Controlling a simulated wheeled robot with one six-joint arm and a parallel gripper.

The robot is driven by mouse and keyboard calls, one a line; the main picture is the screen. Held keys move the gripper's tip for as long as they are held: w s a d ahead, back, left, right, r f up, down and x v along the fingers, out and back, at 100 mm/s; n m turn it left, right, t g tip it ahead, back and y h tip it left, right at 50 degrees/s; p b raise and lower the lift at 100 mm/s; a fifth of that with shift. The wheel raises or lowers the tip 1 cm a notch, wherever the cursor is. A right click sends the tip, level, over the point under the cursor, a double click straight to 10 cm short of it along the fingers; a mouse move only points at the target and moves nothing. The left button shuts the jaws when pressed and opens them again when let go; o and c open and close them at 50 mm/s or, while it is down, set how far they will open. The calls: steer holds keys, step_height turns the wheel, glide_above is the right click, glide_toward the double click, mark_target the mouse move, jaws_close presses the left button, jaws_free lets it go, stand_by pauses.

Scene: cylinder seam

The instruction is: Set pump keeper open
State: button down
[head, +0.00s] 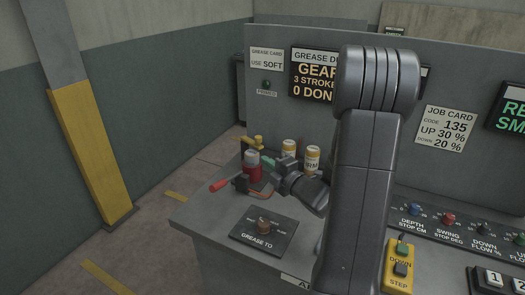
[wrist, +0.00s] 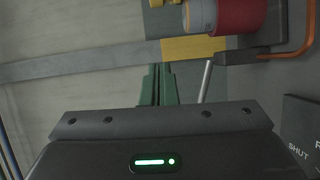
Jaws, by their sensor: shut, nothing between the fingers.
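The grease pump (head: 252,163) is a red cylinder with a grey band and a yellow top, standing at the left end of the bench. It also shows sideways at the top of the wrist view (wrist: 236,17). A red-handled lever (head: 219,185) sticks out to its left. I cannot tell which part is the keeper. My gripper (head: 272,172) is just right of the pump, its tips partly lost against it. In the wrist view my fingers (wrist: 156,85) are together and empty. A grey rod (wrist: 206,82) stands right of them; contact is not visible.
Two yellow-and-white cans (head: 312,160) stand behind my gripper. A "GREASE TO" selector (head: 264,226) sits in front of the pump. A plate marked "SHUT" (wrist: 299,148) is at the right of the wrist view. My arm hides the middle of the bench. The floor left is clear.

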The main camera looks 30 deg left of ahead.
steer(key=w+a+p, duration=0.3)
steer(key=w+a, duration=0.4)
steer(key=shift+w+a+p, duration=0.3)
steer(key=shift+w+a, duration=0.05)
steer(key=shift+w, duration=0.05)
steer(key=shift+w+f, duration=0.15)
steer(key=shift+w, duration=0.05)
steer(key=shift+w+d, duration=0.1)
